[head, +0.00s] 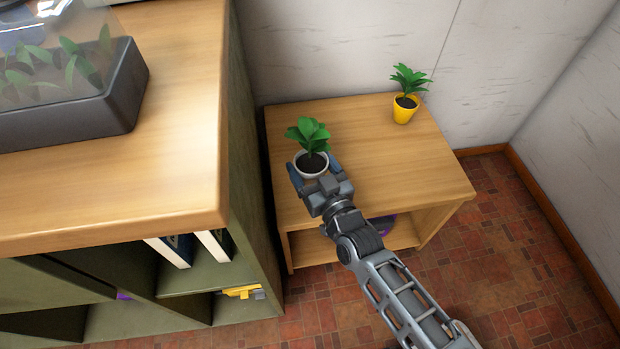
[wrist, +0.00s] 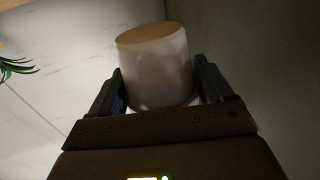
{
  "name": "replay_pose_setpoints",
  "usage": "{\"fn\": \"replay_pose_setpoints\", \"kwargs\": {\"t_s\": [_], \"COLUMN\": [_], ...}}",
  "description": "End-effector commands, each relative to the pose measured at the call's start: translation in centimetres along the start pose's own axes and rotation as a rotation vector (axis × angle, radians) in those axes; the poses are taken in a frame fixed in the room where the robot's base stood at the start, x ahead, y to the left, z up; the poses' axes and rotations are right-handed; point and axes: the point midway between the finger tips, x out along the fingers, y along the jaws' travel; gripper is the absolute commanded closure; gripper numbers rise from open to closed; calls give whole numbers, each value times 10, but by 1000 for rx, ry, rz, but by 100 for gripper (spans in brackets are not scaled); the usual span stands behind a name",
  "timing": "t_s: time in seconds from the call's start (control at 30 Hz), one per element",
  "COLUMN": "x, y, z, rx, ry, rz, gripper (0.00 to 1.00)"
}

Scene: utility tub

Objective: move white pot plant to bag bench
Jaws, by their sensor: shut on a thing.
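The white pot plant (head: 311,163) has a white pot with dark soil and green leaves. It is over the left part of a low wooden bench (head: 375,170), near the tall shelf's side. My gripper (head: 316,176) is shut on the white pot, with one finger on each side of it. In the wrist view the white pot (wrist: 157,70) stands between both fingers, its tan underside or end showing. I cannot tell whether the pot touches the bench top. The bench holds a purple thing (head: 388,223) on its lower shelf, mostly hidden behind my arm.
A yellow pot plant (head: 405,108) stands at the back right of the bench. A taller wooden-topped shelf unit (head: 160,170) borders the bench on the left, with a dark planter tub (head: 75,115) on top. Walls close off the back and right. The bench's right front is clear.

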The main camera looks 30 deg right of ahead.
Motion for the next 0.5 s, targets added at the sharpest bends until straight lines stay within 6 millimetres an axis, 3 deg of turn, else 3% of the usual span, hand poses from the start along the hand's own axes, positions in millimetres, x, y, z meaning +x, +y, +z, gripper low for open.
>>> {"fn": "replay_pose_setpoints", "kwargs": {"t_s": [0.07, 0.2, 0.5], "x": [16, 15, 14], "y": [4, 3, 4], "z": [0, 24, 45], "rx": [-1, -1, -1], "ry": [4, -2, 0], "rz": [-1, -2, -1], "gripper": [61, 61, 61]}}
